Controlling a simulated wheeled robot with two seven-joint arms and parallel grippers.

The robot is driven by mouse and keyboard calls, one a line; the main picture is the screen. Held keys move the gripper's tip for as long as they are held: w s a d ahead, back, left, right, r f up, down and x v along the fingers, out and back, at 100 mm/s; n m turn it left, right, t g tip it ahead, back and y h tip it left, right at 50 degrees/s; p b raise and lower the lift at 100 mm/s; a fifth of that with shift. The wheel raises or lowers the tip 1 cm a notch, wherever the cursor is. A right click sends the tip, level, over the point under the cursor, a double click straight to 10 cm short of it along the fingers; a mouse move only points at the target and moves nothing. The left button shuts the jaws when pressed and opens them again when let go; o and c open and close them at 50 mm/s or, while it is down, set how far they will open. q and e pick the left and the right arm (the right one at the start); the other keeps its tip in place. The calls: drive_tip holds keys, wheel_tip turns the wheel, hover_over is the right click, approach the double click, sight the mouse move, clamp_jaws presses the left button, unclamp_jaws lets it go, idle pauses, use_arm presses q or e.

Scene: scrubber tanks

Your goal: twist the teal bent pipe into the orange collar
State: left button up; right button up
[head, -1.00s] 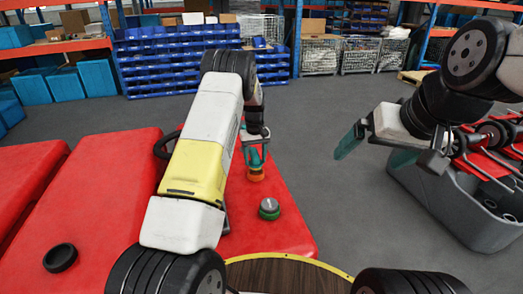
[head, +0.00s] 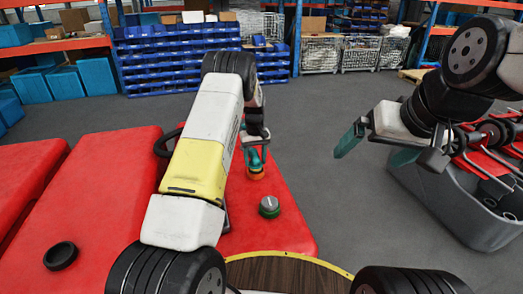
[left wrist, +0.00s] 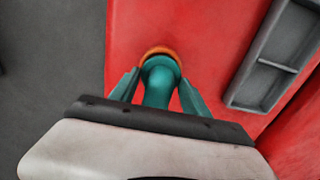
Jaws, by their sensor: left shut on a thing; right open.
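The teal bent pipe (left wrist: 158,84) is between the fingers of my left gripper (left wrist: 160,92) in the left wrist view. The gripper is shut on it. In the head view the pipe and the left gripper (head: 255,153) show small, just beyond my left forearm. The orange collar (head: 256,174) is directly below the pipe on the red surface. In the left wrist view only an arc of the collar (left wrist: 161,50) shows around the pipe's end; how deep the pipe sits is hidden. My right gripper (head: 378,148) is open and empty, over the floor at the right.
A grey-green round cap (head: 269,207) stands on the red tank top (head: 290,232) near the collar. A black ring (head: 60,257) lies at the left. A grey tray (left wrist: 283,55) shows in the wrist view. A grey bin (head: 440,200) stands right. Floor between is clear.

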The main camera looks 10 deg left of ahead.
use_arm(q)
drive_tip(key=shift+f, duration=0.6)
idle(0.9)
drive_tip(key=shift+m, duration=0.8)
drive_tip(key=shift+m, duration=0.7)
drive_tip(key=shift+d+m, duration=0.1)
drive_tip(key=shift+m, duration=0.7)
